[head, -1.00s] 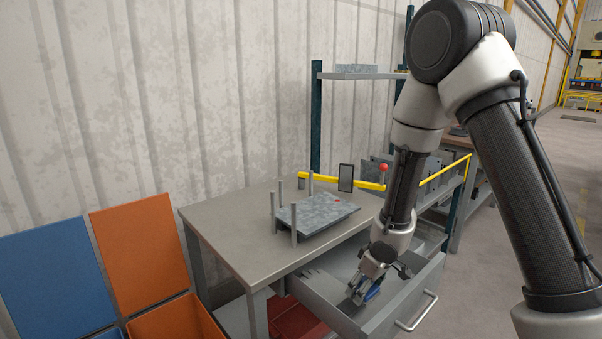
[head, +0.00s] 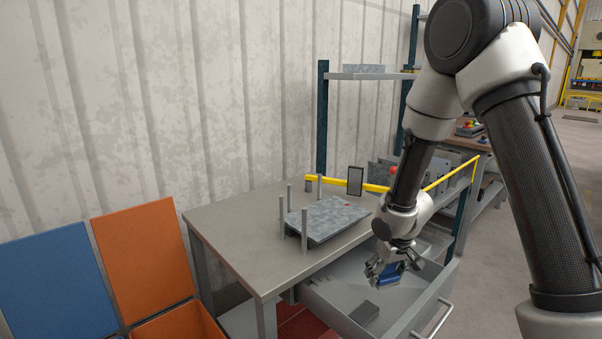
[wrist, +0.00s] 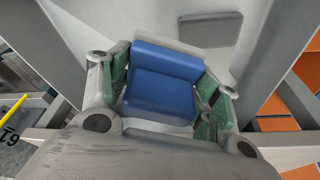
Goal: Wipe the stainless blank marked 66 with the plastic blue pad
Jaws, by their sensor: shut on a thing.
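My gripper (head: 385,270) is shut on the blue pad (head: 391,273) and holds it above the open drawer. In the wrist view the blue pad (wrist: 160,82) sits between the green-faced fingers (wrist: 163,95). A grey, mottled metal blank (head: 335,217) lies on the workbench among upright posts, left of my gripper. A small red spot shows near its right edge. I cannot read a 66 on it in the head view.
The open drawer (head: 335,309) holds a dark grey block (head: 364,312), also in the wrist view (wrist: 210,29). The workbench (head: 228,228) is clear left of the posts (head: 305,230). A yellow rail (head: 328,181) and a dark upright panel (head: 355,180) stand behind the blank.

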